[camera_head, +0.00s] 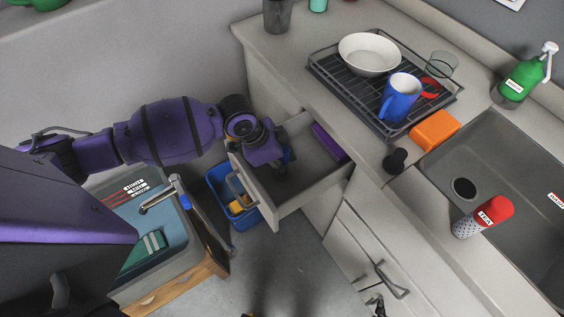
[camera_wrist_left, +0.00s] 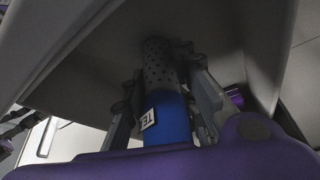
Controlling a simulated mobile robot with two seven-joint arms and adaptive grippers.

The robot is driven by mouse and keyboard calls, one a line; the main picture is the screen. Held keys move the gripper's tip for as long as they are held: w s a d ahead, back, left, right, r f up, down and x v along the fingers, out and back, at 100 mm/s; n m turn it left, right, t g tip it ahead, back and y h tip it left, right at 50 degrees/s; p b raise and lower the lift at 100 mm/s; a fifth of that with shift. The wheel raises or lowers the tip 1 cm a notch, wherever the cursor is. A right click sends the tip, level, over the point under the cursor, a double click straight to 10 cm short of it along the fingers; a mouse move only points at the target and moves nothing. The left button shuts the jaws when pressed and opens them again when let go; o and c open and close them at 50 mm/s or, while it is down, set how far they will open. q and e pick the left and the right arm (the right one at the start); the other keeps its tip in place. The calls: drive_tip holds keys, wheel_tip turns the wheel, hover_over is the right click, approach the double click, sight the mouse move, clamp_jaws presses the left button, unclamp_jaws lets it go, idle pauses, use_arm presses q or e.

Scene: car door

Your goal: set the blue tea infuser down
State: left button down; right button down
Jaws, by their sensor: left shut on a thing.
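My left gripper (camera_head: 285,157) reaches down into the open drawer (camera_head: 300,196) in the head view. In the left wrist view the left gripper (camera_wrist_left: 165,105) is shut on the blue tea infuser (camera_wrist_left: 168,122). The infuser has a blue body with a white label and a dark perforated end pointing away from the wrist, inside the drawer. The head view mostly hides the infuser behind the gripper. I cannot tell whether it touches the drawer floor. A small dark part at the bottom edge of the head view may be my right gripper; its jaws cannot be made out.
A purple object (camera_head: 328,142) lies at the drawer's right side. A dish rack (camera_head: 330,80) holds a bowl (camera_head: 370,54) and blue mug (camera_head: 401,97). A blue bin (camera_head: 218,180) stands below the drawer.

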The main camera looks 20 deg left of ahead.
use_arm(q)
drive_tip(key=c, duration=1.8)
unclamp_jaws()
drive_tip(key=shift+f, duration=0.15)
drive_tip(key=shift+c, duration=0.2)
drive_tip(key=o, duration=0.5)
drive_tip(key=p+v, duration=0.1)
drive_tip(key=v, duration=1.1)
drive_tip(key=shift+d+r, duration=0.1)
drive_tip(key=shift+r, duration=0.15)
